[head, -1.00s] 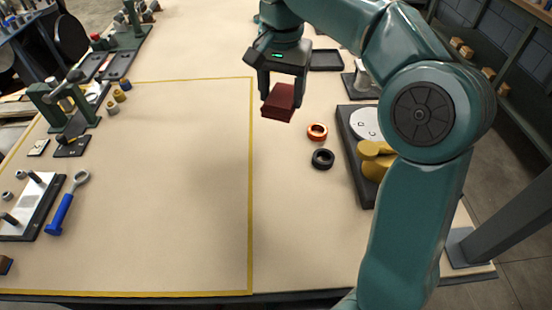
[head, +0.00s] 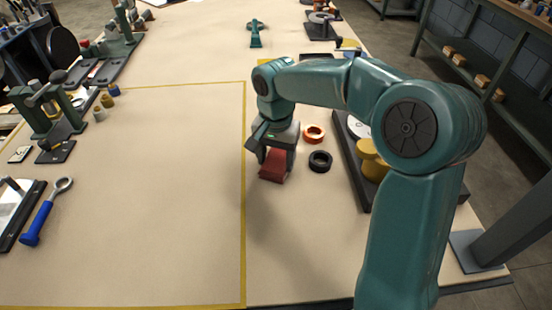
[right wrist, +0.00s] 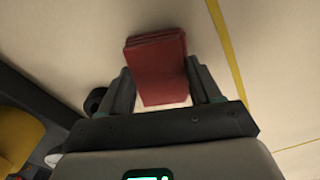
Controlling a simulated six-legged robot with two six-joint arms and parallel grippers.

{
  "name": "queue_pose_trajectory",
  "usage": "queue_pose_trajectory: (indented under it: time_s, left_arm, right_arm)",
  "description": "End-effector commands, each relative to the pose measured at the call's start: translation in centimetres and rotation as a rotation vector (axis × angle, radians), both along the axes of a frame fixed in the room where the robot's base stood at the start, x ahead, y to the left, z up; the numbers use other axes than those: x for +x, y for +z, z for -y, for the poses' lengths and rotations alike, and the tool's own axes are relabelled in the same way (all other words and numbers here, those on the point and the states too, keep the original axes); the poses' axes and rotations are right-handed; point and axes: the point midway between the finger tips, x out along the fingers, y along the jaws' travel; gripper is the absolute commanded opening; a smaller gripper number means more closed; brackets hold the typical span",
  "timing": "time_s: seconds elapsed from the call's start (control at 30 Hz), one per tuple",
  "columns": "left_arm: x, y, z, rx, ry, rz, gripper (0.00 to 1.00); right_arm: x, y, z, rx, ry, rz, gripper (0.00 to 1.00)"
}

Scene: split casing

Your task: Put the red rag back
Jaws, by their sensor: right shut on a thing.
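The red rag (head: 274,166) is a folded, dark red block in the head view, right of the yellow line. My right gripper (head: 270,160) is shut on it and points down at the bench. In the right wrist view the rag (right wrist: 158,68) sits between the two fingers of the gripper (right wrist: 163,88), with the bench behind it. I cannot tell whether the rag's underside touches the bench. My left gripper is not in view.
An orange ring (head: 313,134) and a black ring (head: 320,161) lie just right of the gripper. Beyond them is a dark tray (head: 366,196) with yellow parts (head: 372,160). A blue-handled wrench (head: 44,214) lies at left. The yellow-outlined area (head: 160,200) is mostly bare.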

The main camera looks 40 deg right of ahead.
Motion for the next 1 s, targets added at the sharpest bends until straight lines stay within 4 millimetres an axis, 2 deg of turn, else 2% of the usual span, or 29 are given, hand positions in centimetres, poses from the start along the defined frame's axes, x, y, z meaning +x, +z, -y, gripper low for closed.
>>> queue_pose_trajectory:
  time_s: [0.3, 0.33, 0.4, 0.67, 0.77, 0.87, 1.0]
  left_arm:
    - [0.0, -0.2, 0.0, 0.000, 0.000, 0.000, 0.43]
    - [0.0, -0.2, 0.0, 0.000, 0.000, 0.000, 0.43]
    - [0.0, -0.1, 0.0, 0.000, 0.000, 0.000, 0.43]
    - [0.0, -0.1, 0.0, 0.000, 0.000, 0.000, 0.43]
    - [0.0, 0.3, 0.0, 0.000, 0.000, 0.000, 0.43]
    - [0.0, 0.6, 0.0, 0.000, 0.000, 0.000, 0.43]
    - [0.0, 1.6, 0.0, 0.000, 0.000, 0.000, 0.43]
  right_arm:
    - [0.0, -0.3, 0.0, 0.000, 0.000, 0.000, 0.34]
    - [0.0, -0.3, 0.0, 0.000, 0.000, 0.000, 0.66]
    - [0.0, -0.2, 0.0, 0.000, 0.000, 0.000, 0.88]
    - [0.0, -0.2, 0.0, 0.000, 0.000, 0.000, 0.88]
    - [0.0, 0.4, 0.0, 0.000, 0.000, 0.001, 0.88]
    - [0.1, 1.9, 0.0, 0.000, -0.001, 0.004, 0.88]
    - [0.1, 5.3, 0.0, -0.001, 0.000, 0.005, 0.88]
